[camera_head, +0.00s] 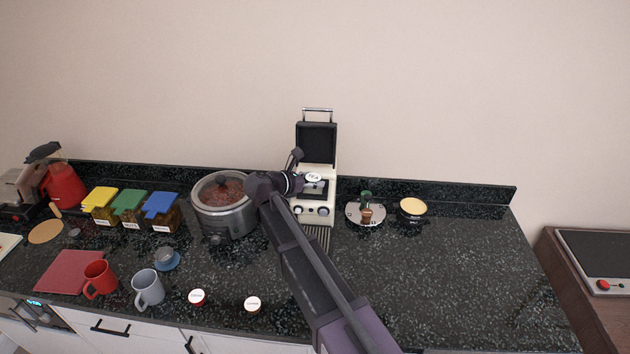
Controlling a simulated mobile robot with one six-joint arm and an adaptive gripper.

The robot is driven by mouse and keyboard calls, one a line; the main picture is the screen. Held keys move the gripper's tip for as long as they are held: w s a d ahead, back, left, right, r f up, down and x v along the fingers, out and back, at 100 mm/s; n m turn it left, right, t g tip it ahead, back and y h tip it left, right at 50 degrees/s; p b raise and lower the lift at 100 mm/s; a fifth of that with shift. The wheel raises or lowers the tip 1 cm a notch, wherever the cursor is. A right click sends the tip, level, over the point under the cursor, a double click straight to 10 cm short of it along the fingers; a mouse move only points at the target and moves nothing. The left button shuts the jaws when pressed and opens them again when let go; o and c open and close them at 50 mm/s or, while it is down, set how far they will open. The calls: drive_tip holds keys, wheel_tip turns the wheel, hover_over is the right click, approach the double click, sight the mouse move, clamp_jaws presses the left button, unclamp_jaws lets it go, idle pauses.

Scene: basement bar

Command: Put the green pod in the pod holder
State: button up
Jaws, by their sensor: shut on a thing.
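The cream pod machine (330,205) stands at the back of the counter with its dark lid (316,143) raised. Its dark pod holder area (322,196) is partly hidden behind my gripper and the pod. My gripper (303,181) is at the machine's left front, shut on a pod with a white lettered lid (313,177), which I take as the green pod. Its coloured side is too small to make out. The pod appears at or just above the holder; I cannot tell whether it touches. Two other white-lidded pods, one red-sided (197,297) and one brownish (252,304), stand near the front edge.
A large steel pot (225,220) stands close left of the machine, beside my arm. Yellow, green and blue-lidded boxes (129,203) are further left. Red (99,279) and grey (148,288) mugs stand at the front left. A round tray (353,213) is right of the machine.

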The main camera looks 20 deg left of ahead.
drive_tip(key=shift+f+b, duration=0.45)
drive_tip(key=shift+f, duration=0.05)
drive_tip(key=o, duration=0.8)
drive_tip(key=shift+c, duration=0.2)
drive_tip(key=shift+r, duration=0.2)
drive_tip(key=shift+r+p, duration=0.45)
drive_tip(key=shift+p, duration=0.2)
drive_tip(key=shift+s+a+r, duration=0.15)
drive_tip(key=shift+s+r, duration=0.05)
drive_tip(key=p+v, duration=0.4)
drive_tip(key=v, duration=0.7)
drive_tip(key=shift+s, duration=0.25)
